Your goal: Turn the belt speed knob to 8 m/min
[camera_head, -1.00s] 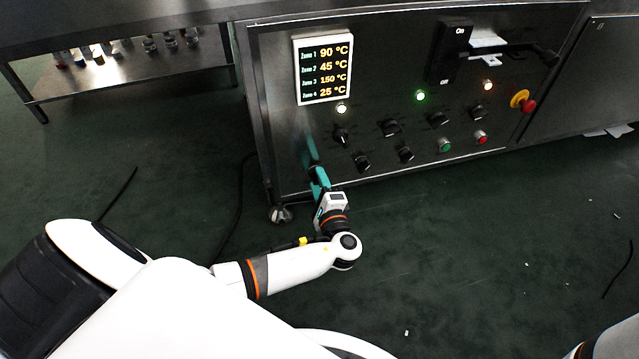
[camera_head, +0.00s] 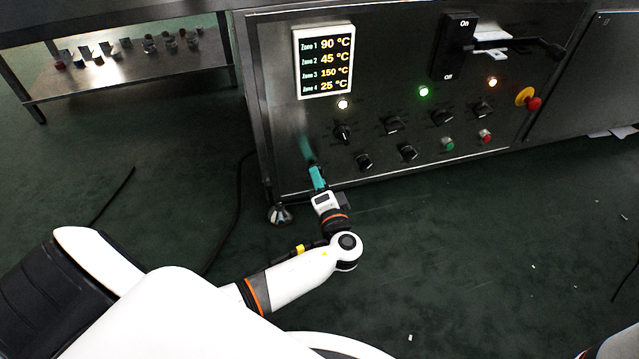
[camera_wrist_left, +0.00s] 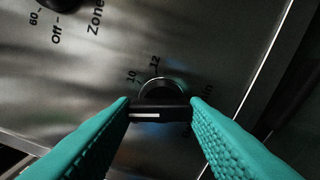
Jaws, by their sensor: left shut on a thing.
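The black knob (camera_wrist_left: 160,98) sits between the teal fingers of my left gripper (camera_wrist_left: 161,108) in the left wrist view, and the gripper is shut on it. A white pointer line on the knob's grip bar points left in that view. Scale numbers 10 and 12 are readable above the knob; other marks are dim or hidden by the fingers. In the head view my left gripper (camera_head: 316,178) reaches the lower left of the control panel (camera_head: 285,140), and it hides the knob there. My right gripper is not in view.
Another knob (camera_wrist_left: 62,4) with Off and 60 marks is partly visible in the wrist view. The head view shows several black knobs, a zone temperature display (camera_head: 324,62), a green button (camera_head: 447,144), a red button (camera_head: 485,136) and an emergency stop (camera_head: 533,103).

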